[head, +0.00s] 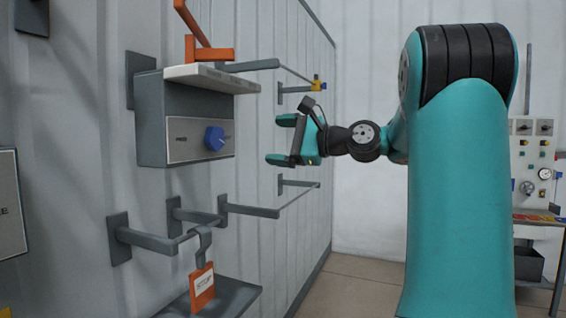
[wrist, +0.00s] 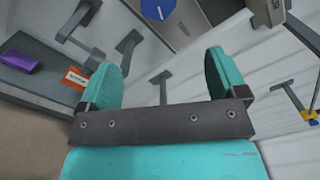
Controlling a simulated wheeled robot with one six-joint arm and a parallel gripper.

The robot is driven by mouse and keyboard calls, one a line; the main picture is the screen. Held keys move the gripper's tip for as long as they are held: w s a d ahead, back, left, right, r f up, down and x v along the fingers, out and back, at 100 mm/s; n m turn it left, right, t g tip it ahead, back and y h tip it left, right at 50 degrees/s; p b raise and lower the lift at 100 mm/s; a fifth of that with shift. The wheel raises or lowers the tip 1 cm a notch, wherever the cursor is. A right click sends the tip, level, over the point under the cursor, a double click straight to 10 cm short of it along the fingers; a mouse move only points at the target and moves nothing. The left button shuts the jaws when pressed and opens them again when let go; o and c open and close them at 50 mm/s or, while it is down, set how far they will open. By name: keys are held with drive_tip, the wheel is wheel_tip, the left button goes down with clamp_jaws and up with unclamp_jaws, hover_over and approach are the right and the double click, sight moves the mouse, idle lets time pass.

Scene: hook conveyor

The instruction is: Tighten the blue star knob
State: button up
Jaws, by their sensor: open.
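The blue star knob (head: 214,138) sits on the pale front plate of a grey box (head: 150,120) on the wall in the head view. In the wrist view the blue knob (wrist: 158,8) shows at the top edge, partly cut off, beyond the gap between the fingers. My gripper (head: 279,141) is open and empty, with teal fingers pointing left toward the wall. It is to the right of the knob and apart from it. In the wrist view the two fingers (wrist: 162,78) stand wide apart with nothing between them.
An orange bracket (head: 210,50) stands on a pale shelf (head: 212,79) above the box. Grey rail arms (head: 250,211) jut from the wall below, with an orange tag (head: 202,288) hanging on a hook. A purple block (wrist: 20,61) lies on a lower grey shelf. A control panel stands far right.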

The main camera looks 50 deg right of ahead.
drive_tip(key=shift+s+f+b, duration=0.1)
drive_tip(key=shift+s+b, duration=0.25)
drive_tip(key=shift+b, duration=0.3)
drive_tip(key=shift+a, duration=0.1)
drive_tip(key=s+a+f+n+g+y, duration=0.1)
drive_tip(key=a+f+n+g, duration=0.55)
drive_tip(key=a, duration=0.65)
drive_tip(key=s+a+f+n+g+y, duration=0.1)
drive_tip(key=a+f+n+g, duration=0.2)
drive_tip(key=a+f+n, duration=0.75)
drive_tip(key=s+a+f+n+g+h, duration=0.2)
drive_tip(key=s+a+f+n+g, duration=0.1)
drive_tip(key=s, duration=0.6)
drive_tip(key=s+a+f+n+g+h, duration=0.2)
drive_tip(key=s+a+f+n+g, duration=0.2)
drive_tip(key=s, duration=0.5)
wheel_tip(320, 180, down, 3)
drive_tip(key=a+n, duration=0.2)
drive_tip(key=n, duration=0.1)
drive_tip(key=shift+s+g, duration=0.1)
drive_tip(key=shift+g, duration=0.15)
